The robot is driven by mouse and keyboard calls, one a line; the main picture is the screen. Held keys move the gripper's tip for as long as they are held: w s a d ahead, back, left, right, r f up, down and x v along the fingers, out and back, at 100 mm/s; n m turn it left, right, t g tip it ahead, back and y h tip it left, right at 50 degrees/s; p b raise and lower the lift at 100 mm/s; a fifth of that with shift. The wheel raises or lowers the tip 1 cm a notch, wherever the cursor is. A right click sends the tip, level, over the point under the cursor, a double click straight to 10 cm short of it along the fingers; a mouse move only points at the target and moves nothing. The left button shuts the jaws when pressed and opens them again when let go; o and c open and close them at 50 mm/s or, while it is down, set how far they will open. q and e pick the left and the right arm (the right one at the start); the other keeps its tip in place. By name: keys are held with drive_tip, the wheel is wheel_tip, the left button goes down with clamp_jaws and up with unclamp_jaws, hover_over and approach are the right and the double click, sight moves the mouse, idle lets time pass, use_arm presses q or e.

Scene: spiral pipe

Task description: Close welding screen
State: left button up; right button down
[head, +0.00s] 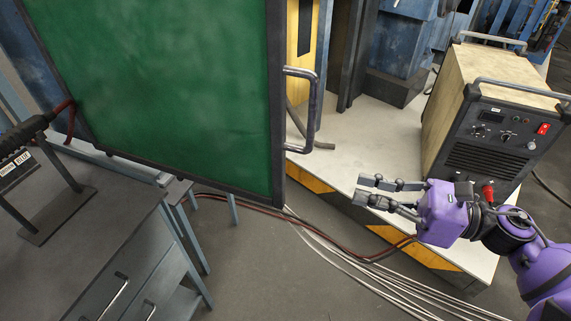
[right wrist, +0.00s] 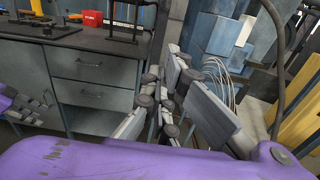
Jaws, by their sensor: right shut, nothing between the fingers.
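The welding screen (head: 165,85) is a green panel in a dark frame, filling the upper left of the head view; its top is cut off. A grey bar handle (head: 316,105) stands out from its right edge. My right gripper (head: 363,189) is below and to the right of the handle, apart from it, with its fingers pointing left. The gripper is shut and empty. Its fingers also show in the right wrist view (right wrist: 165,105). I cannot clearly make out the screen in the right wrist view.
A welding machine (head: 485,125) stands on a pale platform with a yellow-striped edge, right of the handle. A grey drawer cabinet (head: 110,245) is at the lower left, with a black tool (head: 25,138) above it. Cables (head: 330,245) run across the floor under the screen.

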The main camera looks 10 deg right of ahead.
drive_tip(key=p, duration=0.3)
approach(284, 173)
drive_tip(key=x, duration=0.6)
drive_tip(key=shift+r, duration=0.15)
drive_tip(key=shift+w+a+p, duration=0.3)
drive_tip(key=shift+f, duration=0.2)
drive_tip(key=shift+w+a, duration=0.15)
drive_tip(key=shift+a, duration=0.2)
drive_tip(key=x, duration=1.6)
drive_tip(key=shift+w+a+r+p, duration=0.2)
drive_tip(key=shift+a+r+p, duration=0.05)
drive_tip(key=shift+a+p, duration=0.1)
drive_tip(key=b+x, duration=0.1)
drive_tip(key=x, duration=1.4)
drive_tip(key=shift+w+a+f, duration=0.15)
drive_tip(key=shift+w+a, duration=0.1)
drive_tip(key=shift+a, duration=0.05)
drive_tip(key=shift+w+a, duration=0.2)
drive_tip(key=shift+a, duration=0.1)
use_arm(q)
drive_tip(key=r, duration=0.3)
drive_tip(key=shift+s+d, duration=0.25)
drive_tip(key=shift+s, duration=0.05)
use_arm(e)
drive_tip(key=shift+r, duration=0.25)
use_arm(q)
drive_tip(key=shift+f, duration=0.15)
drive_tip(key=shift+s, duration=0.1)
